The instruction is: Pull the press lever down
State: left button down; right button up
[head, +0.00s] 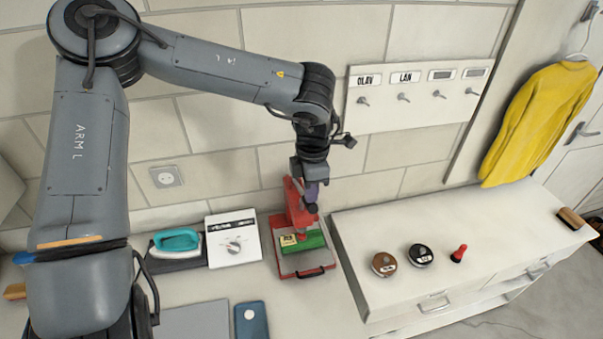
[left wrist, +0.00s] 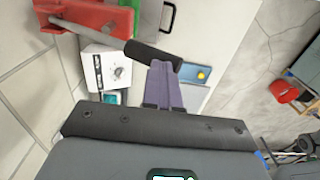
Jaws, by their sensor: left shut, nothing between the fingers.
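A red press (head: 299,207) stands at the middle of the counter, with a green piece (head: 303,241) on its base. In the left wrist view the red press body (left wrist: 90,15) is at the upper left. Its lever, a grey rod with a black grip (left wrist: 150,53), sticks out from it. My left gripper (head: 312,196) is above the press. In the left wrist view its purple fingers (left wrist: 161,68) are shut with nothing between them, and their tips are at the black grip. I cannot tell whether they touch it. The head view mostly hides the lever. My right gripper is not in view.
A white box with a dial (head: 233,240) and a teal iron (head: 175,243) stand left of the press. Right of it is a cabinet (head: 470,235) with two round tins and a red stamp. A hook rack (head: 415,95) hangs behind.

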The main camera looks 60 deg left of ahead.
pick_arm(q)
notch_tip(320, 180, up, 10)
jog(key=p, duration=0.6)
jog(key=shift+f, duration=0.1)
dwell(0.3)
